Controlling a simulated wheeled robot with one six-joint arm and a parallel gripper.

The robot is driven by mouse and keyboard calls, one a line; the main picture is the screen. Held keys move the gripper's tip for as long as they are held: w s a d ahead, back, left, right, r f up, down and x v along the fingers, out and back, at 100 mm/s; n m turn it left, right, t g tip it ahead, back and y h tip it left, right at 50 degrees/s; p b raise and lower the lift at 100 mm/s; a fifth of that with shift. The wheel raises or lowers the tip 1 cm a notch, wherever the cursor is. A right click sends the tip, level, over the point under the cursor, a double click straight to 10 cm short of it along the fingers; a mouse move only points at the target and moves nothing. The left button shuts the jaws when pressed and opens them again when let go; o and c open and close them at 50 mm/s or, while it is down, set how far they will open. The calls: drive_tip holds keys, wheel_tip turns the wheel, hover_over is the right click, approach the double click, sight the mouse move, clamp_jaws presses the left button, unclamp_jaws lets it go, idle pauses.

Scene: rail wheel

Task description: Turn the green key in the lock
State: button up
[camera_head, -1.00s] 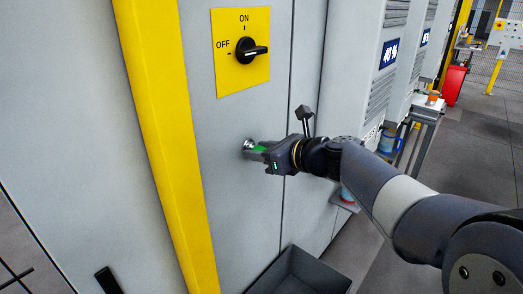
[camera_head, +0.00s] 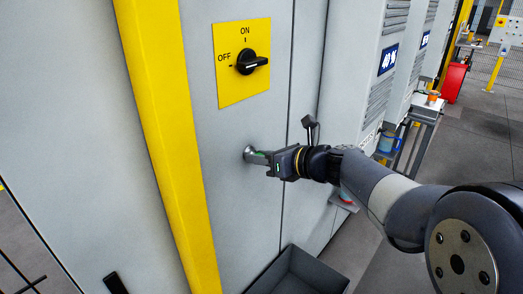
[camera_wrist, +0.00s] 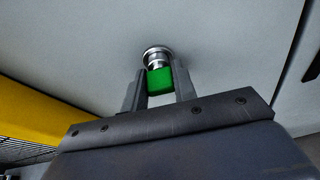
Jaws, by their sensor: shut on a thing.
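The green key (camera_wrist: 160,82) sits in the round metal lock (camera_wrist: 156,54) on the grey cabinet front, seen in the wrist view. My gripper (camera_wrist: 160,92) is shut on the key's green head, with one finger on each side of it. In the head view the lock (camera_head: 250,151) is below the yellow switch plate, and my gripper (camera_head: 265,157) reaches it from the right. Only a little of the green key (camera_head: 260,154) shows there between the fingers. How deep the key sits in the lock is hard to tell.
A yellow plate (camera_head: 226,88) with a black ON/OFF rotary switch (camera_head: 249,61) is above the lock. A yellow vertical post (camera_head: 165,130) stands to the left. A dark open bin (camera_head: 298,272) is below. More cabinets and a red container (camera_head: 454,84) are at the right.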

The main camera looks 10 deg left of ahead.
drive_tip(key=shift+m, duration=0.3)
drive_tip(key=shift+r+p, duration=0.15)
drive_tip(key=shift+p, duration=0.55)
drive_tip(key=shift+m+g+y+p, duration=0.3)
drive_tip(key=shift+m+p, duration=0.8)
drive_tip(key=shift+p, duration=0.45)
drive_tip(key=shift+g+y, duration=0.3)
drive_tip(key=shift+m+p, duration=0.3)
drive_tip(key=shift+p, duration=0.1)
